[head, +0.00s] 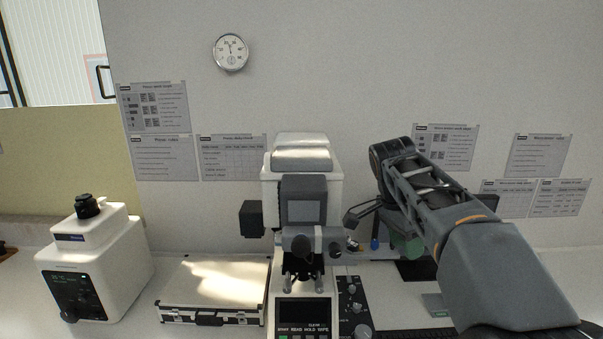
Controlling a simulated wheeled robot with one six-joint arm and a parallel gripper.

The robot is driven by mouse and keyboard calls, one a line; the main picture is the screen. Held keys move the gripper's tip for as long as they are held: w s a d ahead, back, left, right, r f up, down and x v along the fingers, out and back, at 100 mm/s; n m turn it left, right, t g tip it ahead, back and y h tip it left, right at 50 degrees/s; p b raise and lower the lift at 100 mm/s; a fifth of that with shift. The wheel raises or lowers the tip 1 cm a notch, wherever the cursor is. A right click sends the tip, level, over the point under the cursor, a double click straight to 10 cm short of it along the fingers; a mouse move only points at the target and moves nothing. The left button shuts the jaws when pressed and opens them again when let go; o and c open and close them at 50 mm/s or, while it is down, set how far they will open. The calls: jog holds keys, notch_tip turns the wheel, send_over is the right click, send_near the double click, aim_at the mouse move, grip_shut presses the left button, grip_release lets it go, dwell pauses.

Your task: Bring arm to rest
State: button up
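My arm (430,195) reaches in from the lower right, its elbow raised in front of the wall. Dark parts that look like my gripper (354,230) show below the elbow, just right of the middle hardness tester (302,180). The arm partly hides them, and they are too small and dark to show whether the fingers are open or shut. I see nothing clearly held. I cannot tell whether they touch the tester.
A white tester (95,265) stands at the left. A silver case (212,285) lies closed beside it. A knobbed control panel (354,305) and a keyboard (412,335) are at the front right. A clock (230,52) and several posters hang on the wall.

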jog(key=s+a+f+n+t+y+b, duration=0.1)
jog(key=s+f+n+b, duration=0.4)
jog(key=f, duration=0.8)
jog(key=s+a+f+n+t+y+b, duration=0.2)
jog(key=s+a+f+n+t+b, duration=0.1)
jog(key=s+f+n, duration=0.5)
notch_tip(320, 180, down, 5)
jog(key=shift+s+a+r+n+t+b, duration=0.15)
jog(key=shift+s+n+t+b, duration=0.2)
jog(key=shift+n+b, duration=0.65)
jog(key=shift+c, duration=0.2)
